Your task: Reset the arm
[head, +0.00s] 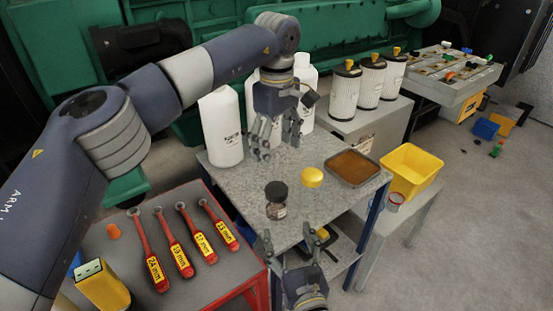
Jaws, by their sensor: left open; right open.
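My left arm comes in from the left and reaches across the top of the view. My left gripper (272,150) points down over the back of the grey metal table (240,182), in front of the white bottles. It is open and I see nothing between its fingers. My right gripper (291,250) is at the bottom centre, by the near edge of the same table, with its fingers pointing up and away. It is open and empty. Its fingertips are apart from the small dark-capped jar (276,199) on the table.
White bottles (220,130), a yellow-topped item (312,177) and a brown-filled tray (352,167) stand on the table. A yellow bin (410,170) is to its right. Several red-handled wrenches (180,257) lie on the red-framed cart. White filter canisters (370,80) stand behind. Open floor lies at right.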

